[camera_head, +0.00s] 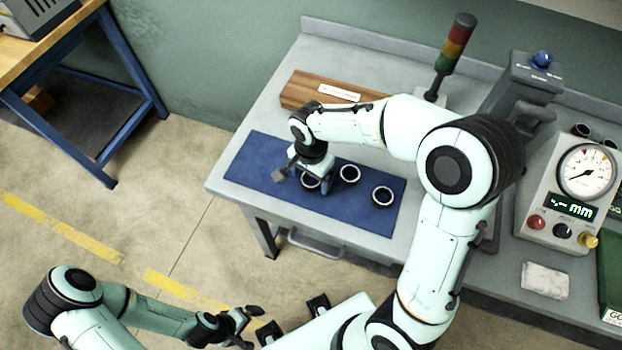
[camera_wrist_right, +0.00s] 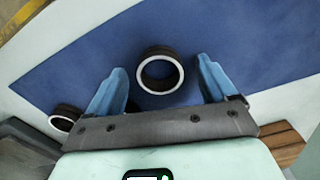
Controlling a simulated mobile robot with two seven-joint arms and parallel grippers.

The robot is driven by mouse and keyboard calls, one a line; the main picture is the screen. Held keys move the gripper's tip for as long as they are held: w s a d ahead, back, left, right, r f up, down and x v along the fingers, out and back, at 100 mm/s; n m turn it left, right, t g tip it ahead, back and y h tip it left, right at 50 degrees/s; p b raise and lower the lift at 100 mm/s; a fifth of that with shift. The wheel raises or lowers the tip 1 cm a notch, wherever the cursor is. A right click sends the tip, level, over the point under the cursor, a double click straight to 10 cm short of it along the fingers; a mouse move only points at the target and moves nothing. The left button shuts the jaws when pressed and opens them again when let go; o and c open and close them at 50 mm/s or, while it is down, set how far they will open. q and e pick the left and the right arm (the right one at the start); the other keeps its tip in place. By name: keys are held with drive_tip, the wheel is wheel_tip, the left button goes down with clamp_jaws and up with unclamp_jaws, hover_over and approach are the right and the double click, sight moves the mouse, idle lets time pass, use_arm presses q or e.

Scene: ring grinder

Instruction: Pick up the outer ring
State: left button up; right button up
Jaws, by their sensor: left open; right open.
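Several dark rings with pale rims lie on a blue mat (camera_head: 255,165). One ring (camera_head: 310,183) is at the left, a second ring (camera_head: 349,173) in the middle and a third ring (camera_head: 383,196) at the right. My right gripper (camera_head: 311,186) is open over the left ring, its blue fingers on either side. In the right wrist view this ring (camera_wrist_right: 160,73) shows between the spread fingertips (camera_wrist_right: 162,68), with a visible gap on each side. Another ring (camera_wrist_right: 64,119) is partly hidden behind the gripper. My left gripper (camera_head: 254,327) is open and empty, away from the bench.
A wooden block (camera_head: 305,90) with a label lies behind the mat. A signal lamp (camera_head: 457,42) stands at the back of the bench. A gauge unit (camera_head: 565,195) with a dial is at the right. The mat's left part is clear.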

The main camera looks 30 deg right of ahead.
drive_tip(key=shift+c, duration=0.3)
drive_tip(key=c, duration=1.1)
drive_tip(key=shift+r, duration=0.15)
drive_tip(key=shift+c, duration=0.2)
